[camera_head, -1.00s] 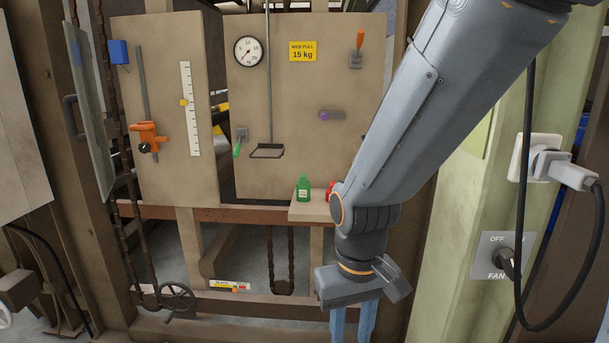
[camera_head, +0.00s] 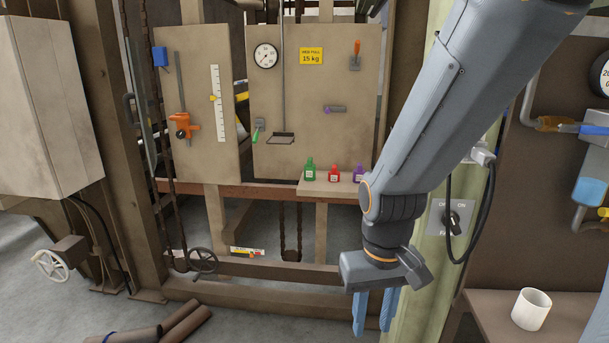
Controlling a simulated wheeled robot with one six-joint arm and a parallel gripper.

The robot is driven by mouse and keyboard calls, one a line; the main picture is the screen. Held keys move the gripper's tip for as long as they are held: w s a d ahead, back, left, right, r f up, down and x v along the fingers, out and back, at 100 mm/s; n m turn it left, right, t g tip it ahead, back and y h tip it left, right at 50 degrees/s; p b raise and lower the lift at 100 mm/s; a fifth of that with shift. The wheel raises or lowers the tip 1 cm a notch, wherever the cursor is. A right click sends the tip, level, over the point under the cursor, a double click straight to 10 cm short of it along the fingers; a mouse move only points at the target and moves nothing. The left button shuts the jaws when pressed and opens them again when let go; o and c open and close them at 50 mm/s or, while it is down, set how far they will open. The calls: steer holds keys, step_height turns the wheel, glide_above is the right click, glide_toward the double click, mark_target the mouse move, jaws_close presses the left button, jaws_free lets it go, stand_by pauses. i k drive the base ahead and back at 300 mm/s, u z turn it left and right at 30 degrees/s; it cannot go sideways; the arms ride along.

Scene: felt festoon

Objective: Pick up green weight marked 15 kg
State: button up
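The green weight (camera_head: 310,170) stands upright at the left of a small wooden shelf (camera_head: 315,187) on the wooden panel. It has a white label whose text is too small to read. A red weight (camera_head: 334,174) and a purple weight (camera_head: 359,174) stand to its right on the same shelf. My gripper (camera_head: 373,328) hangs pointing down, below and to the right of the shelf, clear of all the weights. Its two blue fingers are apart with nothing visible between them.
A hanging pan (camera_head: 281,138) and a dial (camera_head: 265,55) are on the panel left of a yellow sign (camera_head: 311,56) reading 15 kg. A green post (camera_head: 420,220) stands behind my arm. A white mug (camera_head: 531,309) sits at lower right. Rolled tubes (camera_head: 165,325) lie on the floor.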

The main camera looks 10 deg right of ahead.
mark_target(310, 167)
steer(key=u, duration=0.6)
steer(key=i, duration=0.65)
steer(key=u, duration=0.75)
steer(key=i, duration=1.25)
steer(key=z, duration=1.1)
steer(key=i, duration=0.6)
steer(key=z, duration=0.7)
